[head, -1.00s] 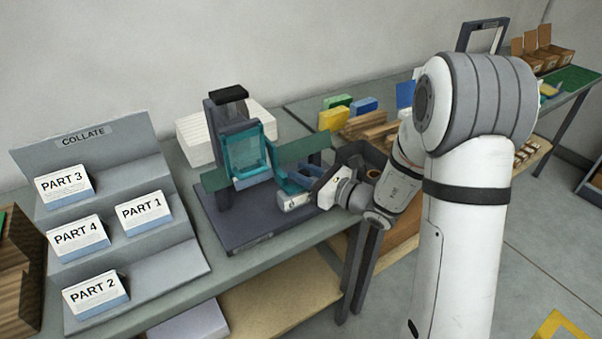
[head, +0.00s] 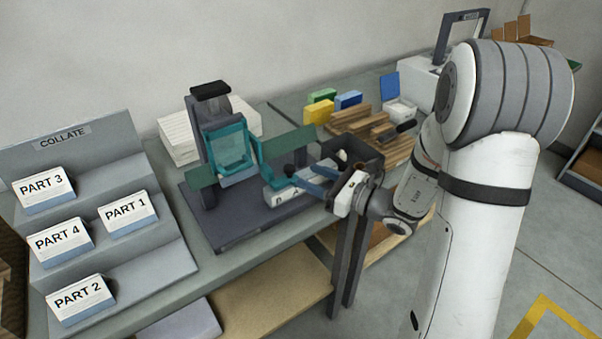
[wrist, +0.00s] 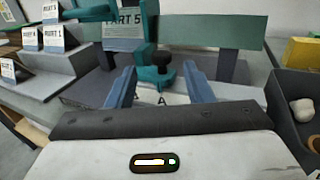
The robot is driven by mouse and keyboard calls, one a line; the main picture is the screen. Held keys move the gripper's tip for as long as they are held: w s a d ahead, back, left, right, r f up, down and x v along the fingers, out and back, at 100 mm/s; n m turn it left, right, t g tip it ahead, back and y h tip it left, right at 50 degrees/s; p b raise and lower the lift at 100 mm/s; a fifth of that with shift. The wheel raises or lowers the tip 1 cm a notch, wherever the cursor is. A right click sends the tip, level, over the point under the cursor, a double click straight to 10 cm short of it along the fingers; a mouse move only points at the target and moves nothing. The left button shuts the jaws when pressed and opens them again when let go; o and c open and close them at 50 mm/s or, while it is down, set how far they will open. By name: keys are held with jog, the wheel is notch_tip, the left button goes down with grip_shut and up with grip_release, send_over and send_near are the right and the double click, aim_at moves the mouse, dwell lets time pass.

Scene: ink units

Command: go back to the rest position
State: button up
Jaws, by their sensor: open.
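My gripper (head: 312,180) is open, with two blue fingers at the right front of a dark machine (head: 245,225). In the wrist view the fingers (wrist: 160,85) stand apart with nothing gripped between them. A teal lever with a dark knob (wrist: 155,68) stands just beyond them, and a white block (wrist: 175,98) lies below it. The machine's teal frame (head: 228,150) is upright; in the wrist view a card marked PART 5 (wrist: 122,20) is behind the lever, partly cut off. Whether the fingers touch the lever or block is unclear.
A grey COLLATE rack (head: 150,265) at left holds cards marked PART 1 to PART 4. A dark bin (head: 350,150) is close behind my gripper, and wooden strips (head: 375,130) lie beyond it. A white paper stack (head: 180,140) is behind the machine. Open floor lies at right.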

jog(key=shift+s+d, duration=0.2)
jog(key=shift+d, duration=0.05)
jog(key=s+a+r+n+g+h+p, duration=0.1)
jog(key=s+a+n+g+h, duration=0.1)
jog(key=s+n+g, duration=0.45)
jog(key=s+a+r+n+g+h+p, duration=0.15)
jog(key=s+n+g, duration=0.25)
jog(key=s+n, duration=0.4)
jog(key=s+d+r+n+t+h, duration=0.1)
jog(key=s+d+r+n+h, duration=0.1)
jog(key=d+n+h, duration=0.3)
jog(key=s+d+r+n+t+h+p, duration=0.1)
jog(key=s+d+n+h, duration=0.3)
jog(key=d, duration=0.4)
jog(key=shift+d+r+n+t+h, duration=0.25)
jog(key=shift+r+n+t+h, duration=0.25)
jog(key=shift+h, duration=0.75)
